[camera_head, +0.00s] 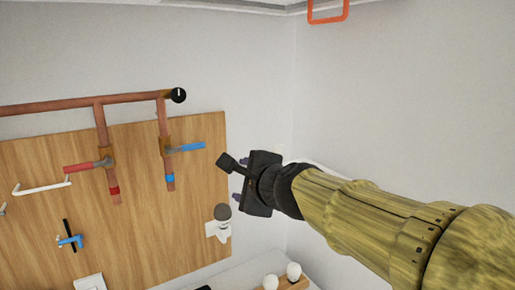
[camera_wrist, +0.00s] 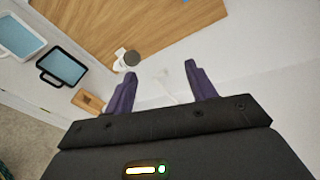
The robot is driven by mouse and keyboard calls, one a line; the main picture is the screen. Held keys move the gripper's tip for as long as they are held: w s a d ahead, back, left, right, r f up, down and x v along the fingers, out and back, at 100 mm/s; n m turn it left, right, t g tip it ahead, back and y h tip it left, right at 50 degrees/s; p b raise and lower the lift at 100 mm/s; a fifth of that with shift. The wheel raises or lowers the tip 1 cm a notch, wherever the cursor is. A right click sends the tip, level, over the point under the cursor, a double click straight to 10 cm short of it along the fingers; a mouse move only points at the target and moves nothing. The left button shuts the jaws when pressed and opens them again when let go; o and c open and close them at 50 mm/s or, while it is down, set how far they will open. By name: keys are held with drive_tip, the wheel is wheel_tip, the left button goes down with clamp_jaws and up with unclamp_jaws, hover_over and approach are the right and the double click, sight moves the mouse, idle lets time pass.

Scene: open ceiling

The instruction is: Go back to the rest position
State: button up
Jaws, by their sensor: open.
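My gripper (camera_wrist: 158,85) shows at the bottom of the wrist view with its two purple fingers spread apart and nothing between them. In the head view my gripper (camera_head: 240,182) is at the end of my arm, to the right of the wooden board (camera_head: 140,215). Its fingertips are partly hidden there by the gripper body. It appears apart from the board and the pipes.
Copper pipes (camera_head: 60,106) with a red-handled valve (camera_head: 82,166) and a blue-handled valve (camera_head: 185,147) are on the board. A grey-topped white fixture (camera_head: 222,222) is below my gripper. White bulbs (camera_head: 293,271) stand lower right.

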drive_tip(key=s+d+f+n+g+h, duration=0.2)
drive_tip(key=d+f+n, duration=0.25)
drive_tip(key=f, duration=0.55)
drive_tip(key=s+d+f+n+g+h, duration=0.25)
drive_tip(key=d+f+n, duration=0.2)
drive_tip(key=f, duration=0.45)
drive_tip(key=s+d+f+n+g+h, duration=0.2)
drive_tip(key=s+d+f+n+g, duration=0.3)
drive_tip(key=f, duration=0.8)
drive_tip(key=s+d+n, duration=0.3)
drive_tip(key=s+d, duration=0.2)
drive_tip(key=s, duration=0.1)
drive_tip(key=shift+s+f, duration=0.2)
drive_tip(key=shift+f, duration=0.1)
